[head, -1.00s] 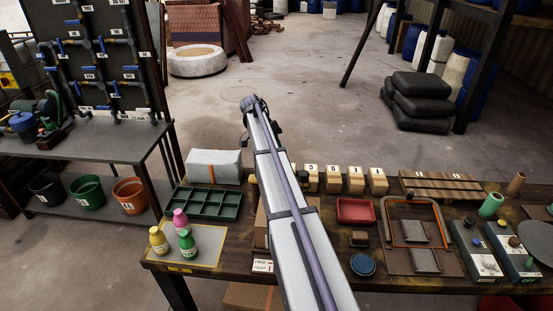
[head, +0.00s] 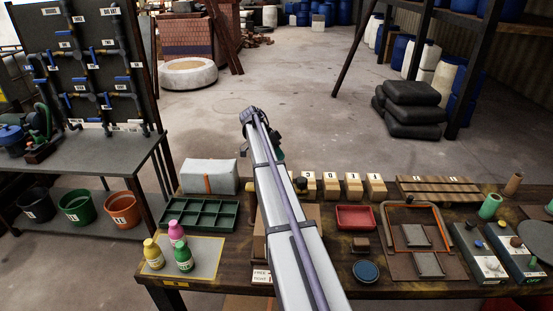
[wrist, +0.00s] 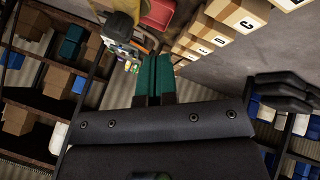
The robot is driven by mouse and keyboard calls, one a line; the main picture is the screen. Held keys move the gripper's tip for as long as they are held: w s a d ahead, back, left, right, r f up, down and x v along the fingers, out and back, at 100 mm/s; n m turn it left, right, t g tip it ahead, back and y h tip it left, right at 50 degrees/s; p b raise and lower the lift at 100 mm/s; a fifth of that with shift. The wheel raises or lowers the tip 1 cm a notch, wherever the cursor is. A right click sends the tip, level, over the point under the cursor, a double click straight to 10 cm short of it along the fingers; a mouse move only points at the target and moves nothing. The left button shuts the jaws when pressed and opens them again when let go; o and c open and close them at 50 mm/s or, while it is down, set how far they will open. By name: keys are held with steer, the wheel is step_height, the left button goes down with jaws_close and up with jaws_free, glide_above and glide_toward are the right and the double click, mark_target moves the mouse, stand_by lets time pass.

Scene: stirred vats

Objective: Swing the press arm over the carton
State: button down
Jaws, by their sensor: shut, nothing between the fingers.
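My gripper shows in the wrist view as two teal fingers (wrist: 154,76) pressed together with nothing between them. In the head view my own arm hides most of it; a bit of teal shows beside the arm's far end. A brown carton (head: 259,240) stands on the bench, largely hidden behind my arm, with a strip showing on each side. A dark knob (head: 300,184) shows just right of my arm, above the carton; I cannot tell whether it belongs to the press arm. The rest of the press arm is not clearly visible.
Open floor lies beyond the bench.

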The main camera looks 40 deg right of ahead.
steer(key=s+d+f+b, duration=0.1)
steer(key=s+f+b, duration=0.2)
steer(key=s, duration=0.4)
steer(key=shift+d+f, duration=0.3)
steer(key=shift+f, duration=0.6)
steer(key=shift+s, duration=0.1)
